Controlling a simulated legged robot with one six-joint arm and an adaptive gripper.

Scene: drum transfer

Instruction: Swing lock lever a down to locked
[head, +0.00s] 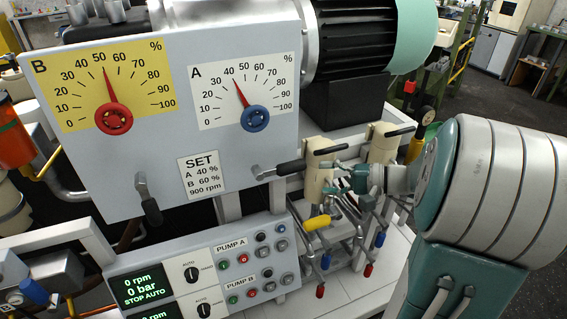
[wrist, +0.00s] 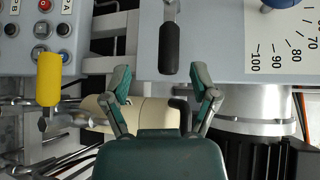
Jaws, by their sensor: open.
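Lock lever a (head: 278,170) sits on the grey panel just below the A dial. My gripper (head: 335,178) is open and empty, to the right of the grip's end. In the wrist view the two teal fingertips (wrist: 161,80) are spread apart, with a visible gap to the grip.
Another black-gripped lever (head: 150,208) hangs down below the B dial (head: 112,118). Cream cylinders (head: 318,180) with black handles stand behind my gripper. A yellow-handled valve (head: 317,222) and red- and blue-tipped levers sit below. The pump control box (head: 200,270) is at lower left.

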